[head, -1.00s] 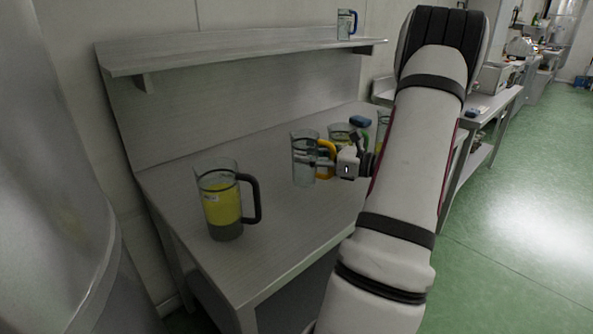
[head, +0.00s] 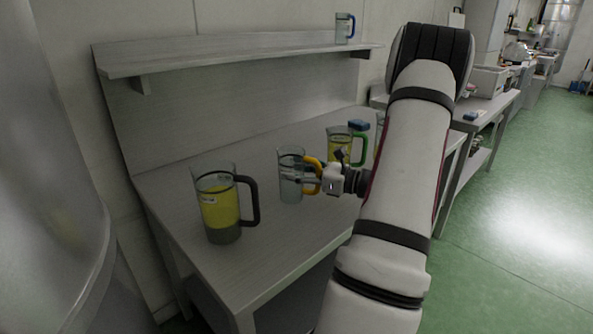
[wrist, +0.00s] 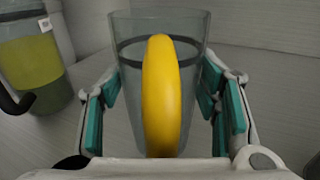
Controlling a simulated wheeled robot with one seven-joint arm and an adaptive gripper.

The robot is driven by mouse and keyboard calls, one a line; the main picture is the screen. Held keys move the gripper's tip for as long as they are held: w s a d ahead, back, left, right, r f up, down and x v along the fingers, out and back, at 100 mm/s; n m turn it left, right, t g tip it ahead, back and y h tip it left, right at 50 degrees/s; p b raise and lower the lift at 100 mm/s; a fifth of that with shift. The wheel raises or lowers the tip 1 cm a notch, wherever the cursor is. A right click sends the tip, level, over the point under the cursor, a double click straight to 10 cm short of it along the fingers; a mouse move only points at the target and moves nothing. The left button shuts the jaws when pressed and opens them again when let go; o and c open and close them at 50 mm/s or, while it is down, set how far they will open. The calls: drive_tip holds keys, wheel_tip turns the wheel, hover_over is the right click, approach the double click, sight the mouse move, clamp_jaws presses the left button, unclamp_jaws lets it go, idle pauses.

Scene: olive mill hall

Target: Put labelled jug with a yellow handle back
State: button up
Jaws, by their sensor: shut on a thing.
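The clear jug with a yellow handle (head: 290,174) is upright over the steel table, near its middle. It looks empty; I cannot make out its label. My gripper (head: 311,181) reaches in from the right and is shut on this jug on its handle side. In the wrist view the jug (wrist: 130,64) stands straight ahead, its yellow handle (wrist: 161,95) between my teal-padded fingers (wrist: 164,108). I cannot tell whether its base touches the table.
On the table (head: 275,250), a jug of yellow liquid with a black handle (head: 219,208) stands to the left. A green-handled jug (head: 340,146) and a blue item (head: 358,125) are behind right. A blue-handled jug (head: 343,28) stands on the shelf (head: 235,53). The front middle is clear.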

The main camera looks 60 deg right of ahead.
drive_tip(key=o, duration=1.5)
drive_tip(key=shift+o, duration=0.2)
drive_tip(key=shift+r, duration=0.15)
drive_tip(key=s+d+p, duration=0.1)
drive_tip(key=s, duration=1)
drive_tip(key=shift+s+d+p, duration=0.3)
drive_tip(key=shift+s+d, duration=0.05)
drive_tip(key=shift+s, duration=0.05)
